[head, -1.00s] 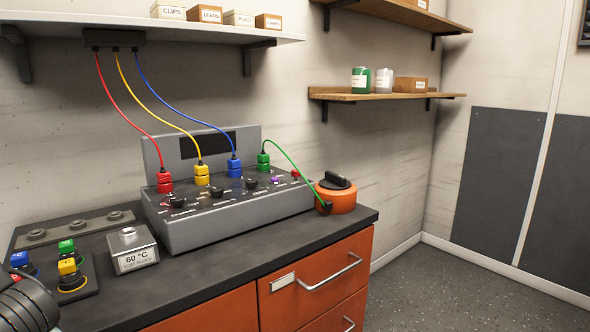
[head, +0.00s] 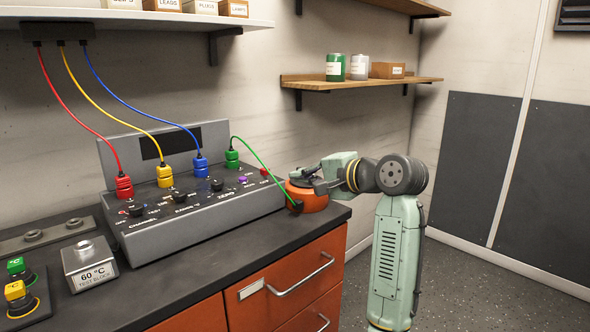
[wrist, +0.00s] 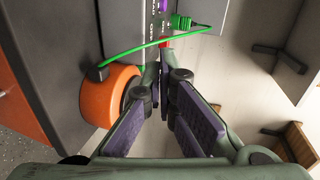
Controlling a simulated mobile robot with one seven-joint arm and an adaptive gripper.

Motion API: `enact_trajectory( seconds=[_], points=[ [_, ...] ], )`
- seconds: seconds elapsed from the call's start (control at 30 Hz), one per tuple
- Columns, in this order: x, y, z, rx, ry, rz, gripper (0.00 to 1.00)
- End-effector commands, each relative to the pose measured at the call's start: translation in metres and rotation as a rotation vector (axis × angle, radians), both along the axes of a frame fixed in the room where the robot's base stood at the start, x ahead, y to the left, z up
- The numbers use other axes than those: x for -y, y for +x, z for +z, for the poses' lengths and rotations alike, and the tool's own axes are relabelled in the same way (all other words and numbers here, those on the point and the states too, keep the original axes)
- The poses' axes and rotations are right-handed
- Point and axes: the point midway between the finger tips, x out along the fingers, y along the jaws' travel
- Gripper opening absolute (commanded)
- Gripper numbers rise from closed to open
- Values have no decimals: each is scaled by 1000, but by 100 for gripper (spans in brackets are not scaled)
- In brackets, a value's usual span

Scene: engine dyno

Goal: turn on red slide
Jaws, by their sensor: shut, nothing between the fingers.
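The red slide (head: 264,173) is a small red piece at the right end of the grey console's (head: 190,220) sloped panel, beside a purple control. A red part (wrist: 166,42) also shows just beyond my fingertips in the wrist view. My gripper (head: 297,178) is shut and empty. It is over the orange round unit, to the right of the red slide, with its fingers pointing left toward the console. In the wrist view my gripper (wrist: 160,72) has its fingertips together, apart from the red part as far as I can tell. The slide's exact position is too small to read.
The orange round unit (head: 314,204) with a black top stands at the bench's right end, partly under my gripper. A green cable (head: 262,161) arches from the console to it. Red, yellow and blue cables hang at left. Wooden shelf (head: 360,84) is above.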

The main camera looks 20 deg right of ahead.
Motion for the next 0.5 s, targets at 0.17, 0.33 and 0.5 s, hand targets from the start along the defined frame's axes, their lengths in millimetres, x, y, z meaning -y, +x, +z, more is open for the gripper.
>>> enact_trajectory(
  seconds=[0.17, 0.33, 0.5],
  points=[
    [21, -16, -1, -41, 38, -19, 0],
    [22, -17, -2, -42, 40, -18, 0],
    [21, -16, -2, -42, 40, -19, 0]
  ],
)
